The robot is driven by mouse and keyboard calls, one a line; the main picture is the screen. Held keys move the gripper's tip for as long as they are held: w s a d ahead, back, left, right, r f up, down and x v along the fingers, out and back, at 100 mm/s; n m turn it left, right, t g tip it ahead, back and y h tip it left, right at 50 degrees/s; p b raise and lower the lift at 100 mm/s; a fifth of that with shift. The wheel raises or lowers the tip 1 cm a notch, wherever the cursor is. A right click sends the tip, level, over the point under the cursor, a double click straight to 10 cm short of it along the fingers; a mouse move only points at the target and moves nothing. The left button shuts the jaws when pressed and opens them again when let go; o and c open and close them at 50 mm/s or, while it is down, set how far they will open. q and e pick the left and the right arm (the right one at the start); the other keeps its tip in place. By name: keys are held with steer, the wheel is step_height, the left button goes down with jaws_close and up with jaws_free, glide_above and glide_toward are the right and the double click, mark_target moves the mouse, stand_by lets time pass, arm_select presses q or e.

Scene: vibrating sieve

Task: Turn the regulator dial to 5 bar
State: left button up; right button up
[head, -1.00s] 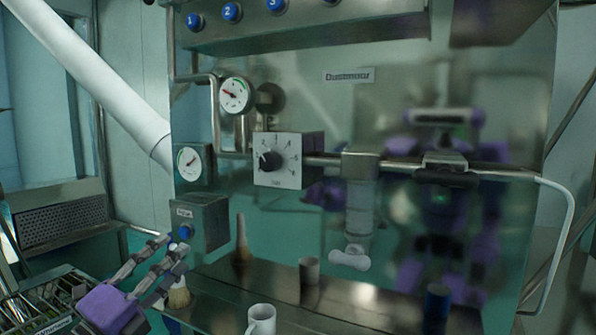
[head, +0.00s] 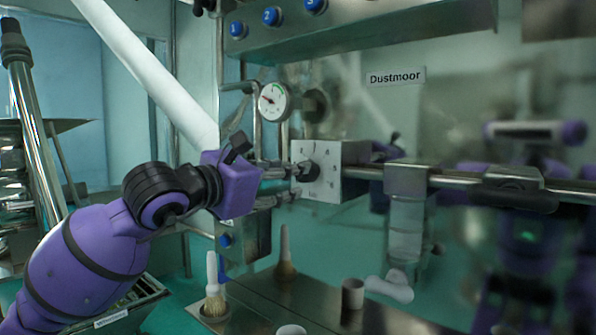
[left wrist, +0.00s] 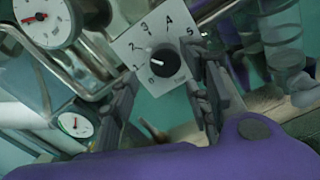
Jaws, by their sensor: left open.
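The regulator dial is a black knob (left wrist: 166,62) on a square pale plate (left wrist: 138,48) with numbers around it. It also shows in the head view as a dark knob (head: 308,171) on the front of a metal box. In the left wrist view, its white mark points toward the low numbers. My left gripper (head: 291,183) is open, with its fingers reaching toward the plate from the left. In the left wrist view, the fingers (left wrist: 163,80) stand on either side of the knob; contact cannot be told. My right gripper is not seen directly.
A round gauge (head: 272,101) stands just above the left gripper, and a second gauge (left wrist: 76,125) shows lower in the left wrist view. A horizontal pipe (head: 465,183) runs right from the dial box. Brushes (head: 213,288) and a cup (head: 352,293) stand below.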

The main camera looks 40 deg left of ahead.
arm_select(q)
steer(key=shift+w+d, duration=0.2)
steer(key=shift+w, duration=2)
steer(key=shift+c, duration=0.4)
